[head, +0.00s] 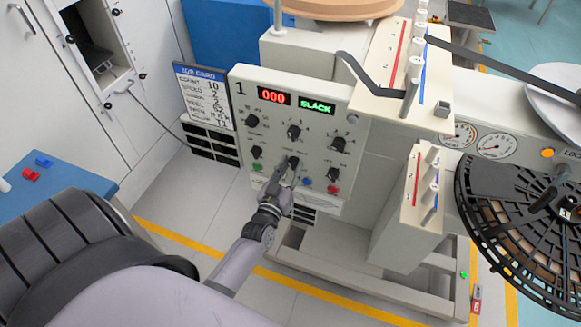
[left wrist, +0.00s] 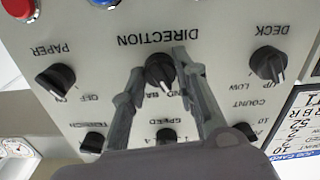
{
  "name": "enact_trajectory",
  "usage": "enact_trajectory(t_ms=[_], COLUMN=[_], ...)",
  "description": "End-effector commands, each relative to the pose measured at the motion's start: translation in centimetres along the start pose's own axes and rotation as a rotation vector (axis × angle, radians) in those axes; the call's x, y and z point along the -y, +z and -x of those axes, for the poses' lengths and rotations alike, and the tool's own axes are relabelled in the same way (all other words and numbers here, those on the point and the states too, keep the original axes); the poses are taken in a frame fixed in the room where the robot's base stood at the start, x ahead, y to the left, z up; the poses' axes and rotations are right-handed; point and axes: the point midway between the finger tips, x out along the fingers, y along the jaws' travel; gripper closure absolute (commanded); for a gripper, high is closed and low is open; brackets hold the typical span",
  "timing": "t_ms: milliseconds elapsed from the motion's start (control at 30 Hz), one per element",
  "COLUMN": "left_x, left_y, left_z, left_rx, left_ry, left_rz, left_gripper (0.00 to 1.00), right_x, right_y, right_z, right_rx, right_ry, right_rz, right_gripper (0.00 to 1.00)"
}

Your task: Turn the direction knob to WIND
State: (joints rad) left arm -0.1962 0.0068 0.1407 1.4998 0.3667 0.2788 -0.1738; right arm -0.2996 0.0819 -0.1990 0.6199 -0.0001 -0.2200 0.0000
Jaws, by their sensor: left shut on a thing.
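The direction knob (head: 293,162) is a dark knob in the lower middle of the pale control panel (head: 240,90). My left gripper (head: 284,176) is at the panel, shut on this knob. In the left wrist view, where the panel appears upside down, the fingers (left wrist: 160,85) reach up on either side of the black direction knob (left wrist: 160,68) under the DIRECTION lettering. Part of its position lettering is hidden by the fingers, and I cannot tell which mark it points at. My right gripper is not in view.
Close by are the DECK knob (left wrist: 268,65), the PAPER knob (left wrist: 56,79) and the SPEED knob (left wrist: 166,136). The displays read 000 (head: 273,96) and SLACK (head: 317,106). Red (head: 332,189) and blue (head: 307,181) buttons sit right of my gripper. A job card (head: 203,95) stands left of the panel.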

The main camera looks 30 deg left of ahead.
Motion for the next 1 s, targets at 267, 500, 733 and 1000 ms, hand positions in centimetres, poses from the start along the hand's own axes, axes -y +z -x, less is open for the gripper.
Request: enact_trajectory(t_ms=[267, 500, 733, 1000], left_x=[0.00, 0.00, 0.00, 0.00], left_y=[0.09, 0.09, 0.09, 0.06], left_z=[0.03, 0.03, 0.03, 0.02], left_rx=[0.002, 0.002, 0.002, 0.001], left_ry=[0.000, 0.000, 0.000, 0.000], left_rz=[0.081, 0.096, 0.096, 0.094], left_gripper=[1.00, 1.00, 1.00, 0.56], right_x=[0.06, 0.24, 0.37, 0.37], right_y=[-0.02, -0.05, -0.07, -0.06], right_z=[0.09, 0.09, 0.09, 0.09], right_rx=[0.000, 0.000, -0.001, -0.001], right_ry=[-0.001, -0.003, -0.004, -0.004], right_rz=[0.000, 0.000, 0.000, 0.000], right_gripper=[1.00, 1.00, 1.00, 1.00])
